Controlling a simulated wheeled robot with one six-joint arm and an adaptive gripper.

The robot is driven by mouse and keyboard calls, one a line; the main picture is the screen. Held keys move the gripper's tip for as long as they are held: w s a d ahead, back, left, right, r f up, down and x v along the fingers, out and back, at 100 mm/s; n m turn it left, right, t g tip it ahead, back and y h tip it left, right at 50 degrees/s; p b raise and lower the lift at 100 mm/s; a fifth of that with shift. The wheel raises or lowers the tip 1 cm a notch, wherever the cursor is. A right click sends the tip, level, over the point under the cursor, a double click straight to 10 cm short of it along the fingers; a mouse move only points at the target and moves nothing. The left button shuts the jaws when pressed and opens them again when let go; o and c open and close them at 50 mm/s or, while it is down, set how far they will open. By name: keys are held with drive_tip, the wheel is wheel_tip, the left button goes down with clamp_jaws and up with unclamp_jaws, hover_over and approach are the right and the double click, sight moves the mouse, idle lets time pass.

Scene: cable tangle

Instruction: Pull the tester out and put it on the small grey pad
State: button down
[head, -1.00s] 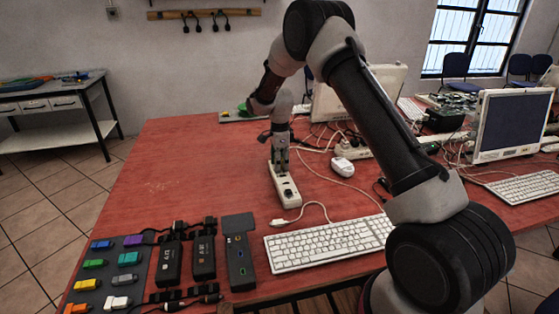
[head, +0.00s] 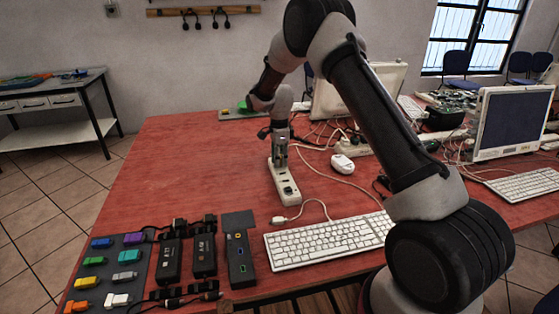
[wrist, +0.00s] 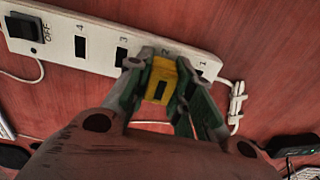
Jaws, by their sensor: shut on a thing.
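The tester (wrist: 160,82) is a small yellow block with a dark window, seen in the wrist view between my fingertips. My gripper (wrist: 162,85) is shut on it, and it also shows in the head view (head: 280,158). The tester is over the white power strip (head: 285,188), near the slots marked 2 and 1. I cannot tell whether it is still seated in a slot. The strip also crosses the wrist view (wrist: 60,45), with an OFF switch at its left. A small dark grey square (head: 238,221) above the port hub looks like the grey pad.
A white keyboard (head: 330,240) and a port hub (head: 240,262) lie at the front. Coloured adapters lie on a dark mat (head: 105,268) at left front. A white mouse (head: 342,164) and loose cables lie right of the strip. The table left of the strip is clear.

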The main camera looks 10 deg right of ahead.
drive_tip(key=shift+r, duration=1.4)
